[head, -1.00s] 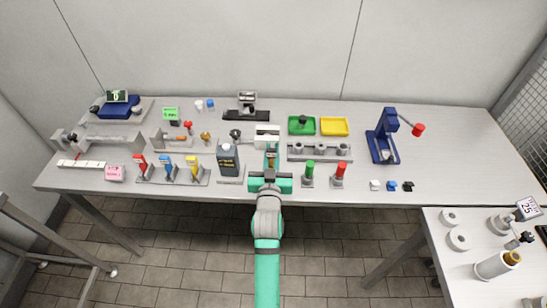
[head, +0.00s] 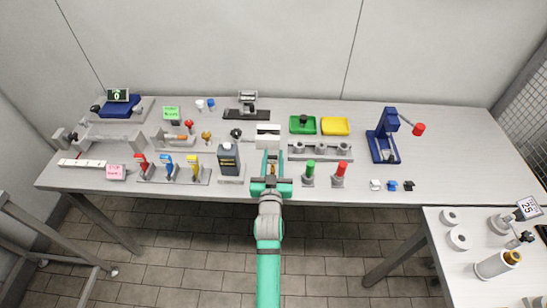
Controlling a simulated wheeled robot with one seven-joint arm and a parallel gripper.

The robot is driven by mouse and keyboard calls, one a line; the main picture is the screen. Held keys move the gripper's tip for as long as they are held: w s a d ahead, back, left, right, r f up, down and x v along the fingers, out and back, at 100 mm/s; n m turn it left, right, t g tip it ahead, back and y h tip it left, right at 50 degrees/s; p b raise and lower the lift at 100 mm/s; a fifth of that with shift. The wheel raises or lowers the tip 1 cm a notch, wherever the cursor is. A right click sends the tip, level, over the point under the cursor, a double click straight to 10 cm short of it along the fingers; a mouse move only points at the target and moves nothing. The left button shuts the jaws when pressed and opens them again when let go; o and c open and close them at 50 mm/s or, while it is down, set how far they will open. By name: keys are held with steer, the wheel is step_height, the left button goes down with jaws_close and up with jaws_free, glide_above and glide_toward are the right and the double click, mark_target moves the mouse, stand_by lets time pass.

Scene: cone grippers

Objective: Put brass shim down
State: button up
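My gripper (head: 272,156) is low over the front middle of the long table, its two teal fingers apart. A small brass-coloured piece (head: 273,170), which looks like the brass shim, shows between the fingers. A gap shows between it and at least one finger. It appears to be on or close to the table top; its exact contact is too small to tell. My gripper's body hides the table just in front of it.
Green (head: 310,173) and red (head: 341,174) handled plugs stand to the right. A grey rack (head: 320,156) and green tray (head: 294,126) lie behind them.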

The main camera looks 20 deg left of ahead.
mark_target(272, 172)
steer(key=shift+r, duration=0.15)
steer(key=v, duration=1.2)
steer(key=s+d+f+m+h, duration=0.15)
steer(key=s+d, duration=0.25)
steer(key=s, duration=0.4)
steer(key=s+d+f+g+h, duration=0.1)
steer(key=s+d+f, duration=0.2)
steer(key=s+d, duration=0.35)
steer(key=s+d+f+m+h, duration=0.1)
steer(key=s+d+f, duration=0.15)
steer(key=s, duration=0.65)
steer(key=s+d+r+g+h, duration=0.1)
steer(key=s+d+r, duration=0.2)
steer(key=s, duration=0.7)
steer(key=shift+s+d+r+m, duration=0.2)
steer(key=shift+r+m, duration=0.15)
steer(key=shift+r, duration=0.15)
steer(key=shift+h, duration=0.25)
